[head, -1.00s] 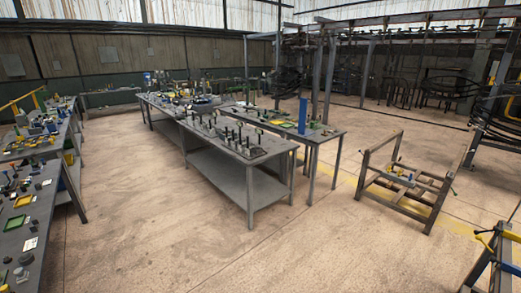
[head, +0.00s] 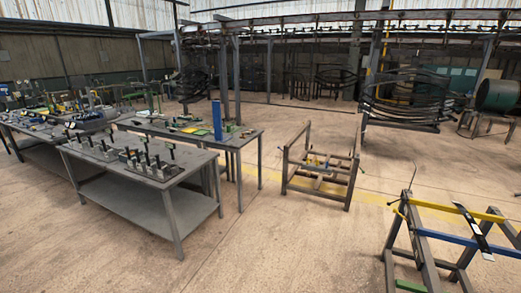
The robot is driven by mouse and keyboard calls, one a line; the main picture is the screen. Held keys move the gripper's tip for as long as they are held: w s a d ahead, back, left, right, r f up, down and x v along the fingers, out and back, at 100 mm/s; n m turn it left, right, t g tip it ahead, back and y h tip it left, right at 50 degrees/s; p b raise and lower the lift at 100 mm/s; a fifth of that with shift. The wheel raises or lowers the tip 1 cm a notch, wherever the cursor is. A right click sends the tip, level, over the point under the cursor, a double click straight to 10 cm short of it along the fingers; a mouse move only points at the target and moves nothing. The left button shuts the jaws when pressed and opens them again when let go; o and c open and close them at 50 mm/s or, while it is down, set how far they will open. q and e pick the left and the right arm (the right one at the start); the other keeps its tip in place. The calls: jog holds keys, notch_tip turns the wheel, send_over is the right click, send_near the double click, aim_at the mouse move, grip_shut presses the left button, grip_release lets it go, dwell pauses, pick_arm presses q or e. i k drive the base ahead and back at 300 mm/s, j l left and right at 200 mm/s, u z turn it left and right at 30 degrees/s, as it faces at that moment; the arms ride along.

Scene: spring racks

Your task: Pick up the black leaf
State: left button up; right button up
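Several long black curved leaves (head: 408,112) hang or lie stacked on a rack at the back right in the head view. A short dark bar with white patches (head: 474,232) lies across a yellow bar (head: 440,208) and a blue bar (head: 450,238) of a metal stand at the lower right. I cannot tell whether this bar is the black leaf. Neither of my grippers is in view.
A grey workbench (head: 140,207) with upright clamps stands at the left, with another table (head: 250,134) behind it bearing a blue column (head: 217,120). A low metal frame (head: 320,187) stands mid-right.

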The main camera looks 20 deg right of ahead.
aim_at(486, 253)
jog(key=i+l+z, duration=0.1)
jog(key=i+z, duration=0.6)
jog(key=z, duration=0.2)
jog(key=i+z, duration=0.4)
jog(key=i, duration=0.15)
jog(key=i+j+z, duration=0.25)
jog(key=i+z, duration=0.15)
jog(key=i+j+z, duration=0.4)
jog(key=i, duration=0.2)
jog(key=i+j+z, duration=0.4)
jog(key=j, duration=0.2)
jog(key=i+j+z, duration=0.2)
jog(key=j, duration=0.15)
jog(key=i+j+z, duration=0.2)
jog(key=j, duration=0.2)
jog(key=k, duration=0.1)
